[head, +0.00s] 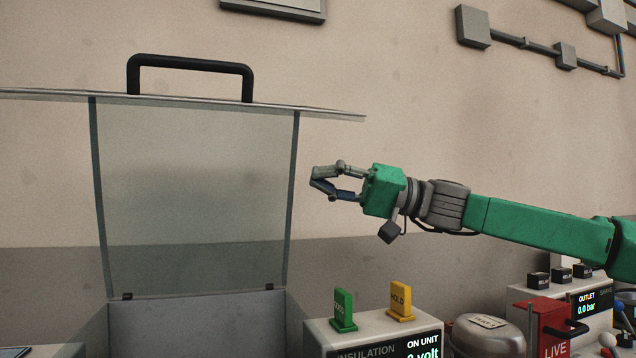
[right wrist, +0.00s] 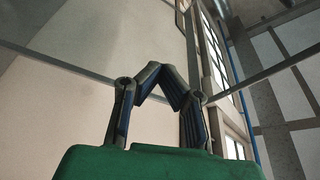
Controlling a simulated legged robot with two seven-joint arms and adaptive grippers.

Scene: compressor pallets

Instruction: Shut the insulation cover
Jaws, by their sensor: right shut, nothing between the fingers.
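The insulation cover (head: 195,190) is a clear panel with a black handle (head: 190,64) on its upper edge. In the head view it stands raised, hinged at the bottom by two small dark hinges to a grey box (head: 215,305). My right gripper (head: 318,183) is to the right of the cover, at about mid height, pointing left. Its fingers are shut with nothing between them, and it looks apart from the cover, though depth is hard to tell. The right wrist view shows its fingertips (right wrist: 168,88) closed together. My left gripper is not in view.
An insulation unit (head: 390,335) with a lit display stands below my right arm, bearing a green tag (head: 344,310) and a yellow HOLD tag (head: 401,301). Right of it are a metal bell-like dome (head: 489,335), a red LIVE box (head: 545,325) and an outlet gauge (head: 590,305).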

